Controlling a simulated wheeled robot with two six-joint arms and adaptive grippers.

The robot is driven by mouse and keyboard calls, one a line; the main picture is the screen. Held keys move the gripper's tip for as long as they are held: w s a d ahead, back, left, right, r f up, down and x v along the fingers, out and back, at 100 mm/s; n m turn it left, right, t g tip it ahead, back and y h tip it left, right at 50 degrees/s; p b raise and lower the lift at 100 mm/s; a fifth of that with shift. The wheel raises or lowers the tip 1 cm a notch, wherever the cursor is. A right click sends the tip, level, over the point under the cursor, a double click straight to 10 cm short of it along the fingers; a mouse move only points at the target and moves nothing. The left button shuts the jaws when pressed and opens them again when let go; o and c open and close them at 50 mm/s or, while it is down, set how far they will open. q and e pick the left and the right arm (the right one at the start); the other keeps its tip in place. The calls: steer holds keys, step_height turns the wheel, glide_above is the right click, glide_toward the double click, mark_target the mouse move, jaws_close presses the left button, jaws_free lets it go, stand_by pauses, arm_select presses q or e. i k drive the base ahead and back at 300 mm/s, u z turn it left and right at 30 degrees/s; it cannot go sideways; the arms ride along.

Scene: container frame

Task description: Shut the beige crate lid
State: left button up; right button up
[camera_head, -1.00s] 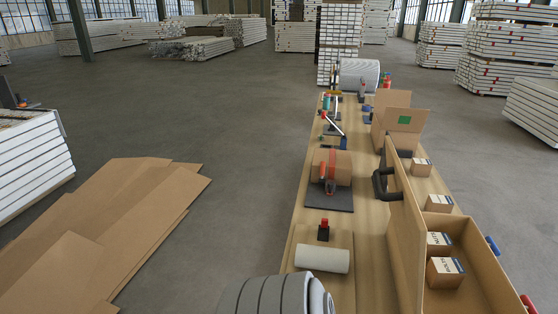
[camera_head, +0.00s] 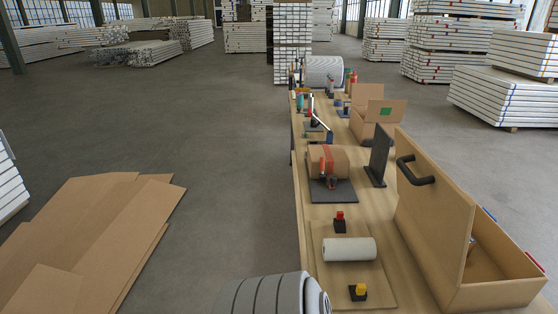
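The beige crate (camera_head: 495,294) stands on the right side of the long workbench. Its lid (camera_head: 434,213) stands upright, hinged open along the crate's left side in the picture. A dark handle (camera_head: 416,171) is on the lid's face that shows to the left. The lid hides much of the crate's inside; a small part of something shows in there beside the lid. Neither gripper is in view, so I cannot see whether either is open or shut. Only a grey-white banded rounded part of mine shows at the bottom edge.
A white roll (camera_head: 349,249), a red-topped block (camera_head: 340,222) and a yellow-topped block (camera_head: 358,291) are left of the crate. A dark upright plate (camera_head: 380,155) stands beyond the lid. Cardboard sheets (camera_head: 85,240) lie on the floor at left; the floor between is clear.

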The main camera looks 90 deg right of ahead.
mark_target(444, 213)
steer(key=z, duration=3.85)
steer(key=i, duration=0.5)
steer(key=u, duration=1.55)
steer(key=k, duration=0.8)
steer(key=z, duration=1.4)
